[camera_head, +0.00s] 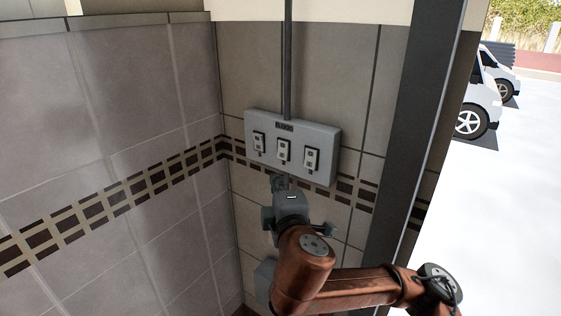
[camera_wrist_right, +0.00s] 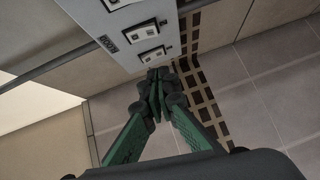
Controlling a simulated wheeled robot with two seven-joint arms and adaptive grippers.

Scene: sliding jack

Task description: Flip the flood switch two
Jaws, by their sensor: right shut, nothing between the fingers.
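A grey switch box (camera_head: 327,143) labelled FLOOD hangs on the tiled wall, with three white switches in a row. The middle switch, likely flood switch two (camera_head: 283,151), sits between the left switch (camera_head: 259,143) and the right switch (camera_head: 311,160). My right gripper (camera_head: 279,181) is shut and empty, just below the box's lower edge. In the right wrist view the green-fingered gripper (camera_wrist_right: 157,76) is shut, its tips near the end switch (camera_wrist_right: 152,55); the middle switch (camera_wrist_right: 149,29) shows beyond. I cannot tell whether the tips touch the box. My left gripper is not in view.
A dark conduit (camera_head: 287,60) runs up from the box. A tiled wall (camera_head: 110,110) meets the box's wall at a corner on the left. A dark post (camera_head: 413,130) stands to the right. White vehicles (camera_head: 478,105) are outside.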

